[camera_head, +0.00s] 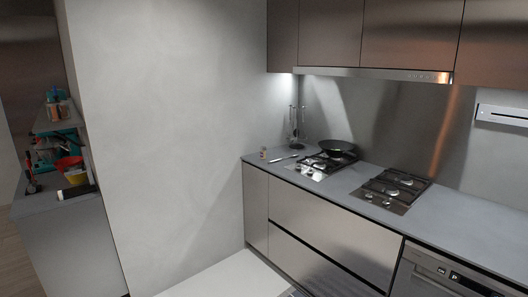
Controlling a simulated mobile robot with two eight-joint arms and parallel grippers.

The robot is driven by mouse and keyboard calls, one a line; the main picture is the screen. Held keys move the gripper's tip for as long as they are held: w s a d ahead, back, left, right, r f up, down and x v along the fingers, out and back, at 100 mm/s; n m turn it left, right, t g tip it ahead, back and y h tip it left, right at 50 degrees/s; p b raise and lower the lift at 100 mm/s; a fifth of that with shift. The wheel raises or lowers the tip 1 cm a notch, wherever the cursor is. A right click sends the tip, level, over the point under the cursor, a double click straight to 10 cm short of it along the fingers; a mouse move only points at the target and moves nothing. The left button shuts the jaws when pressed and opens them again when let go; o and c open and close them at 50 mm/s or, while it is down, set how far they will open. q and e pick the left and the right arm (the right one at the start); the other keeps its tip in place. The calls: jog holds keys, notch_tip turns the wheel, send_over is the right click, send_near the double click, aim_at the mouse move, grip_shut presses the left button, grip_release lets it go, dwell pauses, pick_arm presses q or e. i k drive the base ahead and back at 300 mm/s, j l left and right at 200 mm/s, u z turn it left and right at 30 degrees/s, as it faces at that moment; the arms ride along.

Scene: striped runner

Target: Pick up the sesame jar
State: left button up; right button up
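A small brownish jar (263,154) stands upright near the left end of the grey counter. It looks like the sesame jar, but it is too small in the picture for any label to be read. Neither of my grippers shows in the head view.
The grey counter (460,203) carries a dark pan (339,148) on the left hob (312,169), a second hob (390,192) and a utensil stand (295,126). A thin light object (283,159) lies beside the jar. A cluttered shelf unit (72,235) stands left, past a wall.

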aim_at(263, 148)
jog(key=i+u, duration=0.1)
jog(key=i, duration=1.1)
jog(key=i+u, duration=0.15)
jog(key=i, duration=1.05)
jog(key=i+u, duration=0.15)
jog(key=i, duration=0.45)
jog(key=i+l+u, duration=0.1)
jog(key=i, duration=0.45)
jog(key=i+l, duration=0.25)
jog(key=i, duration=0.35)
jog(key=u, duration=0.05)
